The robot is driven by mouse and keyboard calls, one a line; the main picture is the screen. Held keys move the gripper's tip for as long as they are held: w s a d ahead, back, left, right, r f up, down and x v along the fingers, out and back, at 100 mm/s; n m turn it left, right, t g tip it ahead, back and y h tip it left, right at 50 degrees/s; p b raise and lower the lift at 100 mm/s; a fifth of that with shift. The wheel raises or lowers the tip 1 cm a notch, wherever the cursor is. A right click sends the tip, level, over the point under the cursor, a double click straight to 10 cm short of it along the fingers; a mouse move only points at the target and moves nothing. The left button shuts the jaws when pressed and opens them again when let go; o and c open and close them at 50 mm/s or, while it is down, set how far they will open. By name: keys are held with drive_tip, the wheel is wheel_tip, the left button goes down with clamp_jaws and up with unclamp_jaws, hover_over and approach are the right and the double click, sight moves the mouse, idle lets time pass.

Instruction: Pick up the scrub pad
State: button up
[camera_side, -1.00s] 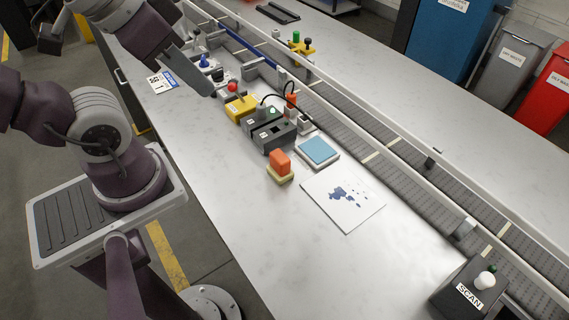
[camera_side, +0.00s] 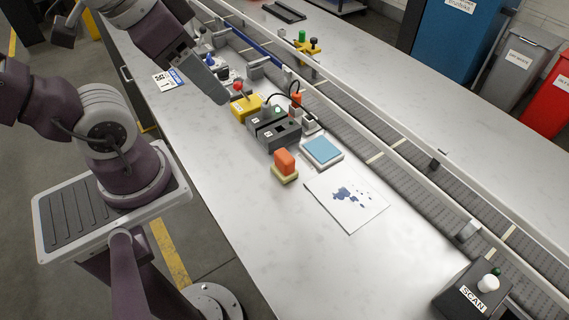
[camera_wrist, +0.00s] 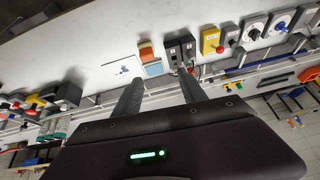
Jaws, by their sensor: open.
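The scrub pad, an orange block (camera_side: 285,160) on a pale yellow base, stands upright on the light worktop, left of a blue pad in a white tray (camera_side: 322,151). The scrub pad also shows in the wrist view (camera_wrist: 146,50), beyond and between my fingertips. My gripper (camera_side: 222,101) is up and left of the scrub pad in the side view, above the bench and well apart from it. In the wrist view my gripper (camera_wrist: 160,82) has its two dark fingers spread, with nothing between them.
Dark grey boxes (camera_side: 275,135) and a yellow box with a red knob (camera_side: 245,108) stand between my gripper and the scrub pad. A white sheet with blue blotches (camera_side: 347,203) lies beside the pad. The conveyor (camera_side: 395,170) runs along the right.

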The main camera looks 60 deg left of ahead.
drive_tip(key=w+f+m+g+y, duration=0.1)
drive_tip(key=w+f+m+g, duration=0.15)
drive_tip(key=w+m, duration=0.3)
drive_tip(key=m+g+h, duration=0.1)
drive_tip(key=m+g, duration=0.2)
drive_tip(key=m, duration=0.9)
hover_over(285, 155)
drive_tip(key=f, duration=1.1)
drive_tip(key=shift+w+a+f, duration=0.15)
drive_tip(key=shift+w+a, duration=0.1)
drive_tip(key=shift+w, duration=0.1)
drive_tip(key=f, duration=0.7)
drive_tip(key=shift+s+d, duration=0.25)
drive_tip(key=shift+s, duration=0.15)
drive_tip(key=shift+r, duration=0.1)
clamp_jaws()
